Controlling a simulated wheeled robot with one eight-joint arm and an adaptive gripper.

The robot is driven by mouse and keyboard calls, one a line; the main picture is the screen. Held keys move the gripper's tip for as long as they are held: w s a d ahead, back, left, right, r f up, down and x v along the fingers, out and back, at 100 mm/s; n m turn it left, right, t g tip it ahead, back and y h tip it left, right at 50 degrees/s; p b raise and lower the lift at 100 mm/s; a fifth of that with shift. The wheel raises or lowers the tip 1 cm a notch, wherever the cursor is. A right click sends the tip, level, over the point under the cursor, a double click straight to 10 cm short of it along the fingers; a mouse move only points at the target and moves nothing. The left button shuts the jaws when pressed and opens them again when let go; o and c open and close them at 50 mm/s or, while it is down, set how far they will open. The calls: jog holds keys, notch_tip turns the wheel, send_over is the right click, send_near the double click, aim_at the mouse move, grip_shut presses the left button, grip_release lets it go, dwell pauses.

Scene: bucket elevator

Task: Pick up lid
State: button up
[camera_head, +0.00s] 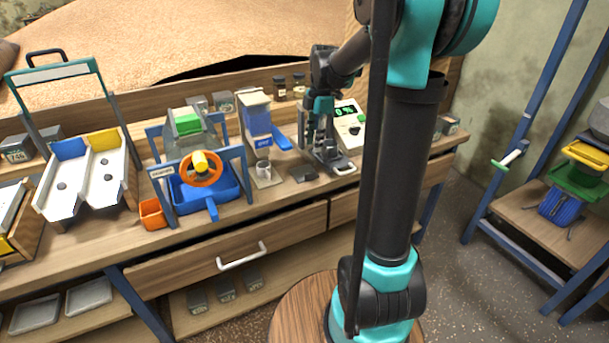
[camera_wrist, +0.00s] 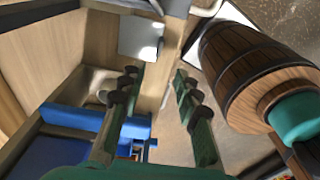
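My gripper (camera_head: 322,148) is over the bench, to the right of the blue dispenser. In the wrist view my gripper (camera_wrist: 160,100) has its two dark green fingers apart, with no object held between them. I cannot tell for certain which thing is the lid. A small dark flat piece (camera_head: 303,174) lies on the bench just left of and below my gripper. A metal plate with a pale loop (camera_head: 342,166) is just below my fingers, partly hidden by them. In the wrist view a grey square panel (camera_wrist: 140,38) lies beyond the fingertips.
A blue dispenser (camera_head: 257,122) with a small cup (camera_head: 263,168) stands left of my gripper. A green-lit scale (camera_head: 348,125) is behind to the right. A blue bin with an orange wheel (camera_head: 203,172) is farther left. A drawer handle (camera_head: 241,256) sticks out below the bench edge.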

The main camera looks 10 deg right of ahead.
send_near(310, 169)
jog(key=s+f, duration=0.2)
jog(key=s+a+f, duration=0.1)
jog(key=f, duration=0.1)
jog(key=s+a+f, duration=0.1)
jog(key=s, duration=0.1)
jog(key=shift+s+f, duration=0.3)
jog(key=shift+f, duration=0.1)
grip_shut()
